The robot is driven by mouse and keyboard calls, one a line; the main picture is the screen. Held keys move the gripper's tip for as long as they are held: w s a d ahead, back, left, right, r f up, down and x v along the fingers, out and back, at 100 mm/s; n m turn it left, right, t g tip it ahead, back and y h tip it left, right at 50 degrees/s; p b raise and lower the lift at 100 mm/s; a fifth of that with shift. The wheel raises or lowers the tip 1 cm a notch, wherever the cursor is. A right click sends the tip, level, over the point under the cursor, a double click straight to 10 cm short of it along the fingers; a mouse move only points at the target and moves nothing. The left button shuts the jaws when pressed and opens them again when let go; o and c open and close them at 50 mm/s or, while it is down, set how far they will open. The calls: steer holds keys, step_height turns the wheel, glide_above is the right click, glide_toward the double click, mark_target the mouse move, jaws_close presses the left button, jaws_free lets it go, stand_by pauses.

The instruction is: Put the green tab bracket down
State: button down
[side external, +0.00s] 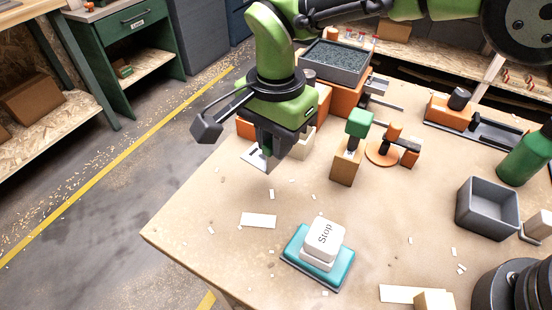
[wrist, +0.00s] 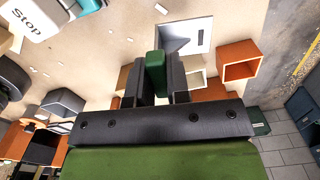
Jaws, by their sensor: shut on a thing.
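My gripper (side external: 270,165) points down over the table's left part, near the wooden and orange parts. In the wrist view its two dark fingers (wrist: 155,80) are closed on the green tab (wrist: 155,72) of the green tab bracket. A pale plate with a dark slot (wrist: 192,38) shows just beyond the tab; it also shows beside the fingers in the side view (side external: 254,158). It looks like part of the bracket, but I cannot see the join. The fingers hide the tab in the side view, and I cannot tell whether the plate touches the table.
An open orange box (wrist: 240,61) lies close to the plate. A wooden block with a green top (side external: 347,165) stands right of my gripper. A stop button on a teal base (side external: 320,258) is nearer the front. The table (side external: 200,200) is mostly clear at front left.

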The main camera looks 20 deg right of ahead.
steer(key=shift+r, duration=1.7)
step_height(320, 180, up, 5)
steer(key=shift+w+d+f, duration=0.1)
steer(key=shift+f, duration=0.1)
steer(key=w+d+m, duration=0.3)
steer(key=d, duration=0.4)
steer(key=w+d+m, duration=0.2)
steer(key=d+m, duration=0.1)
steer(key=d, duration=0.4)
steer(key=s+d+m, duration=0.2)
steer(key=d+m, duration=0.3)
steer(key=d, duration=0.5)
steer(key=s+d+m, duration=0.2)
steer(key=d+m, duration=0.3)
steer(key=d, duration=0.5)
steer(key=shift+w+d+f, duration=0.1)
steer(key=shift+d+f, duration=0.05)
steer(key=shift+f, duration=3.7)
steer(key=shift+w+d+f, duration=0.1)
steer(key=shift+f, duration=3.7)
steer(key=shift+f, duration=0.15)
